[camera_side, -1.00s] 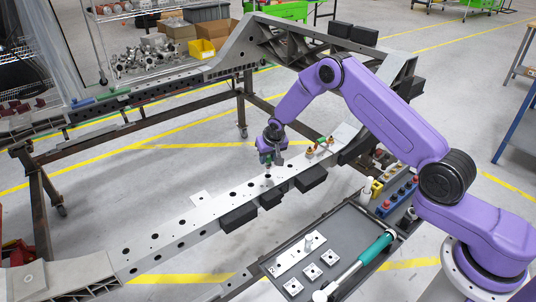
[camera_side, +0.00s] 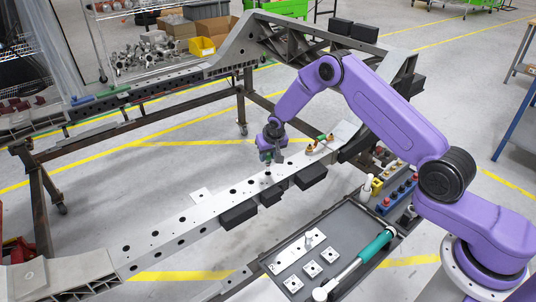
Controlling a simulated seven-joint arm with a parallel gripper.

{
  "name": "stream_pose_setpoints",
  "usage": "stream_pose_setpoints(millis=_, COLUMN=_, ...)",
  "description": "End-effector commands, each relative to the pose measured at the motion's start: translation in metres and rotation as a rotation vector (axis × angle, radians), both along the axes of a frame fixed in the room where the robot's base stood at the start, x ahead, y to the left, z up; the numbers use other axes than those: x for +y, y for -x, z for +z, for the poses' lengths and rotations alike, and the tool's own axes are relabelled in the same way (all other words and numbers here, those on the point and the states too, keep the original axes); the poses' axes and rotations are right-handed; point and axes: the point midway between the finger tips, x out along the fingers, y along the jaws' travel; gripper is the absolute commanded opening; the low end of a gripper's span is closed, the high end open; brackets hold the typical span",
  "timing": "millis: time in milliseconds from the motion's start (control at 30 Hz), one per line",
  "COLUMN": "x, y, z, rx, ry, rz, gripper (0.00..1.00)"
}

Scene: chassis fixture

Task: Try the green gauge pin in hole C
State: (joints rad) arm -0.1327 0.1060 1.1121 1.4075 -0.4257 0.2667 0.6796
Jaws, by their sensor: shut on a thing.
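My gripper (camera_side: 267,158) is above the near grey chassis rail (camera_side: 205,213), shut on a small green-topped gauge pin (camera_side: 267,165). The pin is upright, its lower end at or just over one of the holes on the rail's top face. At this size I cannot tell whether the tip is inside the hole. Several dark holes run along the rail to the left. No hole letters are readable, so I cannot tell which is hole C.
Orange-brown clamps (camera_side: 310,148) stand on the rail right of the gripper. Black blocks (camera_side: 238,216) sit along its near side. A grey tray (camera_side: 352,222) in front holds a teal-handled tool (camera_side: 374,247) and small square plates (camera_side: 312,269). A row of blue and red parts (camera_side: 398,194) lies beside it.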

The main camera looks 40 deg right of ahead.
Motion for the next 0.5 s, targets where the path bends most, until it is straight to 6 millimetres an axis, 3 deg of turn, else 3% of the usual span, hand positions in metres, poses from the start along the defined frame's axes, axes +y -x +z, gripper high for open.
stream_pose_setpoints(millis=500, x=0.000, y=-0.001, z=-0.012, rx=-0.001, ry=0.000, rz=-0.001, gripper=0.00)
